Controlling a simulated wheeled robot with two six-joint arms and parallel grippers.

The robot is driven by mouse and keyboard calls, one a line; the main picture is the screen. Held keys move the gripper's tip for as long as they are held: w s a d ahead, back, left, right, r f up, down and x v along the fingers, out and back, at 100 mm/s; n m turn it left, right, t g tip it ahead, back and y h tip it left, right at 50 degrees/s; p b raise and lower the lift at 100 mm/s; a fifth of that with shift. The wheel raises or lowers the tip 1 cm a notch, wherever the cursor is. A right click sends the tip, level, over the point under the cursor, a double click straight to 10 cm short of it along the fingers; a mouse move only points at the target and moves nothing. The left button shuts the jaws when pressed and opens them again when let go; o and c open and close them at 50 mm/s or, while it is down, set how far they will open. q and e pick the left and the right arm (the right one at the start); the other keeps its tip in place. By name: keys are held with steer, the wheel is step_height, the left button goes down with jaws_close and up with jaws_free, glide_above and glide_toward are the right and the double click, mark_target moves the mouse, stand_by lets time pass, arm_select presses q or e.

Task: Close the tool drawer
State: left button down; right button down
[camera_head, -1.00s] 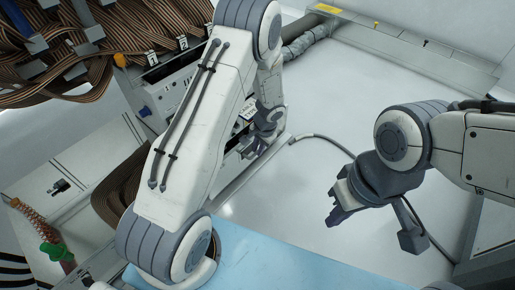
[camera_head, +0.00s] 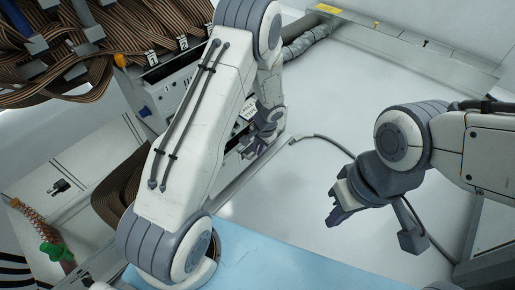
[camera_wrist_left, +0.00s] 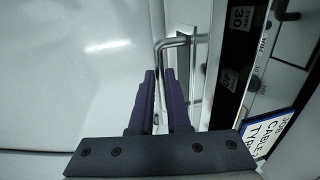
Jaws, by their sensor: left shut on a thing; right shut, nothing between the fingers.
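My left gripper (camera_head: 252,150) is at the front of the equipment cabinet, partly behind my own left arm in the head view. In the left wrist view, my left gripper's dark fingers (camera_wrist_left: 166,85) are shut on a bent metal bar handle (camera_wrist_left: 174,41). The handle stands out from a pale front beside a dark strip marked 30 and 40. I cannot tell how far the tool drawer is out; most of it is hidden. My right gripper (camera_head: 334,207) is shut and empty, above the pale floor on the right.
A cabinet with sockets and labels (camera_head: 180,92) stands behind my left arm, with brown cable bundles (camera_head: 130,40) above. A cable (camera_head: 325,142) curves across the pale surface. A blue surface (camera_head: 270,262) lies at the front. A "cable type" label (camera_wrist_left: 266,131) is right of the handle.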

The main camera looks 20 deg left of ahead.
stand_by(0.3)
arm_select(q)
steer(key=a, duration=0.1)
steer(key=w+a+p, duration=0.1)
steer(key=a, duration=0.1)
steer(key=shift+w+a, duration=0.15)
steer(key=c, duration=0.9)
jaws_free()
step_height(320, 180, up, 10)
steer(key=p, duration=0.7)
glide_above(250, 148)
steer(key=s+d, duration=0.1)
steer(key=d, duration=0.2)
steer(key=shift+a+r, duration=0.15)
steer(key=shift+a, duration=0.1)
